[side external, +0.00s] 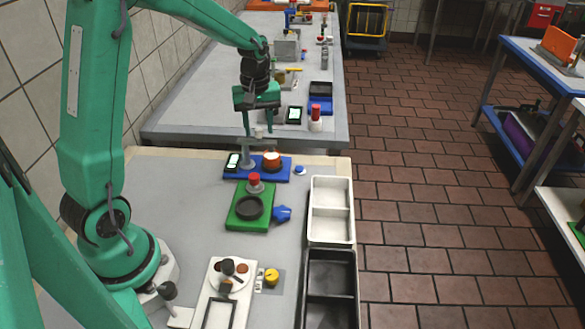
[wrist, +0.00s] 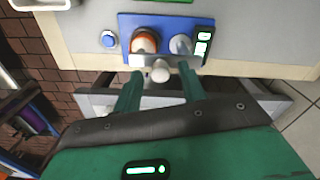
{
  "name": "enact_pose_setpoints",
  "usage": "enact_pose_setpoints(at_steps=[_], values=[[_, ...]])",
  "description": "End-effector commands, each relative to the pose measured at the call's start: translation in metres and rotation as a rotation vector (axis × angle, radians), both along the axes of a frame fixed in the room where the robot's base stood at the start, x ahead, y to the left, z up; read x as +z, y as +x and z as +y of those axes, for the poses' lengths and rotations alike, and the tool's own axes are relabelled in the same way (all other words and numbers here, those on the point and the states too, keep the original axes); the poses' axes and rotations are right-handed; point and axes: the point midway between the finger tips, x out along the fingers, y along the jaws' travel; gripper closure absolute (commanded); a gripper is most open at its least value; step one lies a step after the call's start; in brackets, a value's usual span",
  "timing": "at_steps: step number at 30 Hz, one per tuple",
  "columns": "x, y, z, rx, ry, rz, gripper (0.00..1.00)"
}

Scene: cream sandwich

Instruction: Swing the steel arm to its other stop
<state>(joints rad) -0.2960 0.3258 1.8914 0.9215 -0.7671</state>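The steel arm shows in the wrist view (wrist: 170,61) as a short bar beside a grey post (wrist: 182,44), with a pale round knob (wrist: 160,71) at it. The post also stands on the blue base (side external: 283,176) in the side view (side external: 247,155). An orange-rimmed cup (wrist: 145,41) and a lit display (wrist: 203,45) sit on the same base; the cup shows red-brown in the side view (side external: 271,162). My gripper (wrist: 160,74) is open, its green fingers apart on either side of the knob. Contact with the knob cannot be told.
A blue button (side external: 300,170) lies right of the base. A green station (side external: 237,222) with a red-topped part stands nearer the camera. A white tray (side external: 331,241) and a black tray (side external: 330,302) line the right edge. A second bench (side external: 190,125) stands behind.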

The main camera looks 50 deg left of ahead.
Motion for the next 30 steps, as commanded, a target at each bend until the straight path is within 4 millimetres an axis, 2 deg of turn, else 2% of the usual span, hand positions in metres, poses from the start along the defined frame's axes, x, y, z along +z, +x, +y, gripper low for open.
enact_pose_setpoints(at_steps=[8,24,30], values=[[0.006,0.0,0.0,-0.001,0.0,0.0,0.59],[0.068,0.0,0.0,0.0,0.001,-0.003,0.59],[0.077,0.0,0.0,0.0,0.0,0.0,0.59]])
